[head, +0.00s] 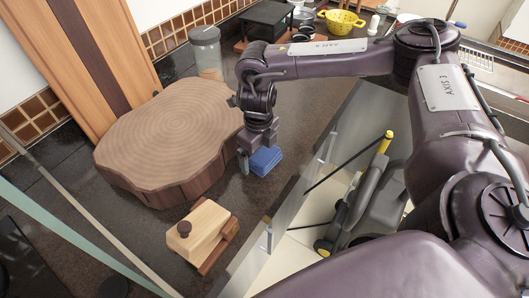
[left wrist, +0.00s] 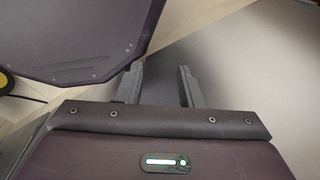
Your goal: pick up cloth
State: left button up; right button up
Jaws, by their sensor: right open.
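The blue folded cloth (head: 266,161) lies on the dark counter, to the right of the round wooden block. My right gripper (head: 257,158) points down at the cloth with its jaws open. One finger is at the cloth's left side, and the gripper partly covers its far edge. I cannot tell whether the fingers touch it. My left gripper (left wrist: 160,88) shows only in the left wrist view, open, with nothing between its fingers.
The large wooden block (head: 165,135) stands left of the cloth. A small wooden box with a dark knob (head: 200,236) sits nearer. The counter's front edge is right of the cloth. A clear canister (head: 207,52) and a yellow colander (head: 341,21) stand farther back.

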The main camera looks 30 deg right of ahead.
pick_arm(q)
jog(key=shift+s+a, duration=0.1)
jog(key=shift+s, duration=0.4)
pick_arm(e)
jog(key=c, duration=0.9)
pick_arm(q)
jog(key=shift+f, duration=0.1)
pick_arm(e)
jog(key=shift+r, duration=0.5)
notch_tip(320, 180, up, 4)
jog(key=shift+w+r+b, duration=0.1)
jog(key=shift+r+b, duration=0.15)
jog(key=shift+b, duration=0.2)
pick_arm(q)
notch_tip(320, 180, up, 3)
jog(key=p, duration=0.3)
jog(key=shift+p, duration=0.4)
pick_arm(e)
notch_tip(320, 180, up, 15)
jog(key=shift+f, duration=0.2)
jog(key=o, duration=0.3)
jog(key=shift+c, duration=1.1)
